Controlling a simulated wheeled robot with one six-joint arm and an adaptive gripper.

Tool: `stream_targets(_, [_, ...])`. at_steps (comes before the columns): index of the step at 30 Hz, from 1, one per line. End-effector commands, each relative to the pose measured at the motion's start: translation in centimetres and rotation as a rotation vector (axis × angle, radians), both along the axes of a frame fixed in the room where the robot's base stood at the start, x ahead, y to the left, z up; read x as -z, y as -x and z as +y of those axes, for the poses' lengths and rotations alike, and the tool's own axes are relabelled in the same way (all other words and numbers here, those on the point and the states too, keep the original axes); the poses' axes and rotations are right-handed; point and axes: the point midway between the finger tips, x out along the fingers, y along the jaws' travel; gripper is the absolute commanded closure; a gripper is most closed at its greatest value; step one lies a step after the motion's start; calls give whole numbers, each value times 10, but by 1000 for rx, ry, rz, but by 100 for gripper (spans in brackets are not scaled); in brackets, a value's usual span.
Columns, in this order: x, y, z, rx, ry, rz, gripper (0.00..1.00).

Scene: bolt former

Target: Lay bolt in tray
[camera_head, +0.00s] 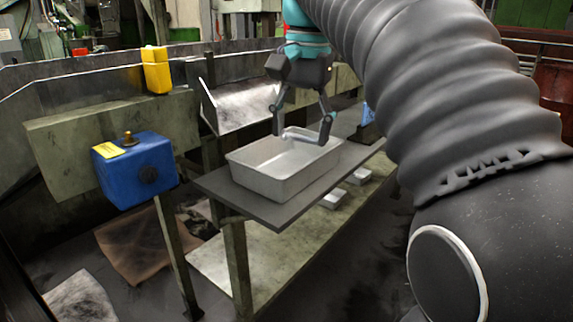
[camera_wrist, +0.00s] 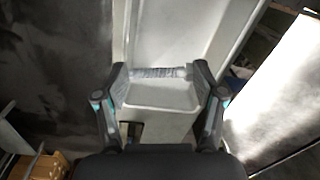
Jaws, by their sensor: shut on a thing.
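The bolt (camera_wrist: 158,72) lies crosswise between my fingertips in the wrist view, with a threaded shank and a smoother end at the right. My gripper (camera_wrist: 160,74) is shut on it, one finger at each end. In the head view my gripper (camera_head: 305,136) is over the grey tray (camera_head: 270,188), and the bolt shows as a small pale bar between the fingers. The tray stands on a dark shelf and its visible inside looks empty. In the wrist view the tray (camera_wrist: 185,30) lies below the bolt. I cannot tell whether the bolt touches it.
The dark shelf (camera_head: 222,194) carries the tray and has bare room around it. A blue box (camera_head: 135,172) stands at the left, with a yellow container (camera_head: 155,75) behind it. A tilted metal chute (camera_head: 240,105) is behind the tray. Small pale blocks (camera_head: 334,198) lie below.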

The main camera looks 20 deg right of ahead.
Motion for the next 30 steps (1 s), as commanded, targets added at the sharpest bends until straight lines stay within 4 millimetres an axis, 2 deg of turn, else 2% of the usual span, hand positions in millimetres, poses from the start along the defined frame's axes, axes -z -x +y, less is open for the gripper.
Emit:
stream_targets(6, [10, 0, -1, 2, 1, -1, 72])
stream_targets(14, [11, 0, -1, 3, 0, -1, 72])
stream_targets(15, [11, 0, -1, 3, 0, -1, 26])
stream_targets(18, [11, 0, -1, 3, 0, -1, 1])
stream_targets(30, [11, 0, -1, 3, 1, -1, 1])
